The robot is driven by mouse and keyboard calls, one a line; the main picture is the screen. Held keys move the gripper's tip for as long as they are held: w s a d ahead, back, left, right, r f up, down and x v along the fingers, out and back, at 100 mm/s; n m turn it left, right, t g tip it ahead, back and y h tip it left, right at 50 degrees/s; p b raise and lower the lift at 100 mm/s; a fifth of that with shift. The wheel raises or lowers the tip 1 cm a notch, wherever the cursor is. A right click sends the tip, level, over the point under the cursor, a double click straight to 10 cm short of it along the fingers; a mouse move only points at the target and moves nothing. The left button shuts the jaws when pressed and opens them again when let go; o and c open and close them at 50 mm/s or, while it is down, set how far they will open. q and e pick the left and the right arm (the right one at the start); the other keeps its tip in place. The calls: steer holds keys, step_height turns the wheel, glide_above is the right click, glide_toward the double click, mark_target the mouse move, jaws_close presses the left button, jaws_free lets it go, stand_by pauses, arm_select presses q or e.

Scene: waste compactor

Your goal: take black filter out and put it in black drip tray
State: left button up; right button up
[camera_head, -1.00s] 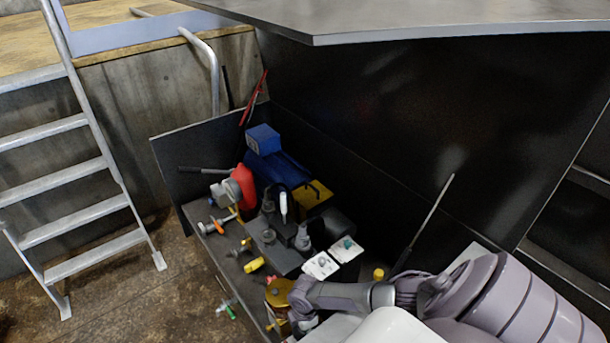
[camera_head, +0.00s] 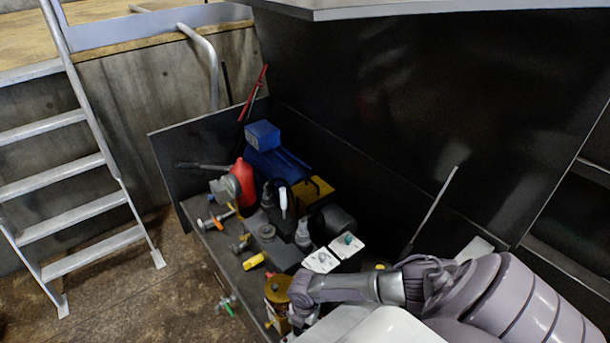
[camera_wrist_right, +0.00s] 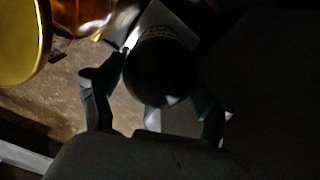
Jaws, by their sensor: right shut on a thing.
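My right gripper (camera_head: 300,318) is low in the head view, just right of the gold-topped canister. In the head view the filter is hidden by my gripper and arm. I cannot make out the black drip tray for certain in either view. My left gripper is not in view.
The gold-topped canister (camera_head: 278,288) stands close to my right gripper; its gold lid also shows in the wrist view (camera_wrist_right: 22,38). Blue machinery (camera_head: 275,160), a red part (camera_head: 244,180) and white cards (camera_head: 321,261) lie beyond. A ladder (camera_head: 75,190) stands left. Open floor (camera_head: 150,290) lies between.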

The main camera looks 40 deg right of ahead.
steer(key=n+b, duration=0.2)
steer(key=n, duration=0.3)
stand_by(0.3)
steer(key=n+b, duration=0.2)
steer(key=n, duration=0.3)
steer(key=o, duration=1.2)
